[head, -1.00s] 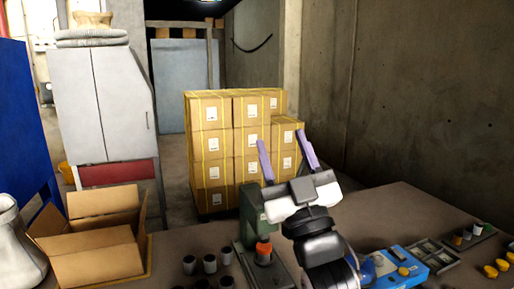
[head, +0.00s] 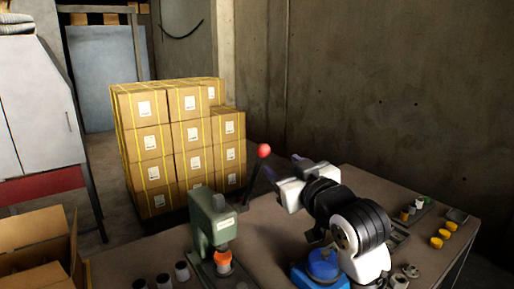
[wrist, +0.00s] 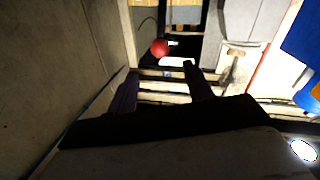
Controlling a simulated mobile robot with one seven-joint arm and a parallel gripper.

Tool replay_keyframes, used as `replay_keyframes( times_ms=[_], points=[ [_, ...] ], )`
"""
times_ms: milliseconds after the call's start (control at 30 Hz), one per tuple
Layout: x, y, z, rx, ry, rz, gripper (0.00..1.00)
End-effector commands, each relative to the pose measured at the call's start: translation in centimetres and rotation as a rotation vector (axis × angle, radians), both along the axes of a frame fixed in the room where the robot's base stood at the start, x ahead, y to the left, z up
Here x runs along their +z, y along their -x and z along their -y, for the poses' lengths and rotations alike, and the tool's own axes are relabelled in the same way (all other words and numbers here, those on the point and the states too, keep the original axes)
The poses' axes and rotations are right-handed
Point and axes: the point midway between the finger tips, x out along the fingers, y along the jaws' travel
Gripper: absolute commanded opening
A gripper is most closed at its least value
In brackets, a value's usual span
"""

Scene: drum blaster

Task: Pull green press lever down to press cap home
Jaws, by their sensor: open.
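The green press (head: 212,225) stands on the table, left of my arm in the head view. Its dark lever (head: 255,177) slants up to the right and ends in a red ball knob (head: 263,150). An orange cap (head: 223,257) sits under the press head. My gripper (head: 283,166) is open, with purple fingers pointing left toward the lever, just right of it. In the wrist view the red knob (wrist: 159,47) shows beyond the gap between the open fingertips (wrist: 161,70). The fingers appear empty; contact with the lever cannot be told.
Several dark cups (head: 163,281) stand left of the press. A blue fixture (head: 322,268) lies under my arm. Yellow caps (head: 442,238) and small cups lie on the right of the table. An open carton (head: 35,235) is at left. Stacked boxes (head: 180,140) stand behind the table.

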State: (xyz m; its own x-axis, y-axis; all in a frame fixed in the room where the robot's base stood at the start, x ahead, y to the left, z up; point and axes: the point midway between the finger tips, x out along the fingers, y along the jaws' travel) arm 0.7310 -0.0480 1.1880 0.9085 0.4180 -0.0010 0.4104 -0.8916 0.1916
Motion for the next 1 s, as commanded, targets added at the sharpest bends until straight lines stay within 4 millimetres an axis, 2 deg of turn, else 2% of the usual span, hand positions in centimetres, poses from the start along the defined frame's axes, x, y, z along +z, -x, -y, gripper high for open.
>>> replay_keyframes(
  times_ms=[300,500,700,933,1000],
  points=[
    [0.3,-6.2,-3.0,0.003,-0.001,-0.002,0.52],
    [0.2,-8.9,-4.1,0.001,0.0,0.0,0.52],
    [0.1,-9.9,-4.6,0.001,0.001,0.001,0.52],
    [0.0,-9.9,-4.6,0.001,-0.001,0.002,0.52],
    [0.0,-9.9,-4.6,0.001,-0.001,0.002,0.45]
  ],
)
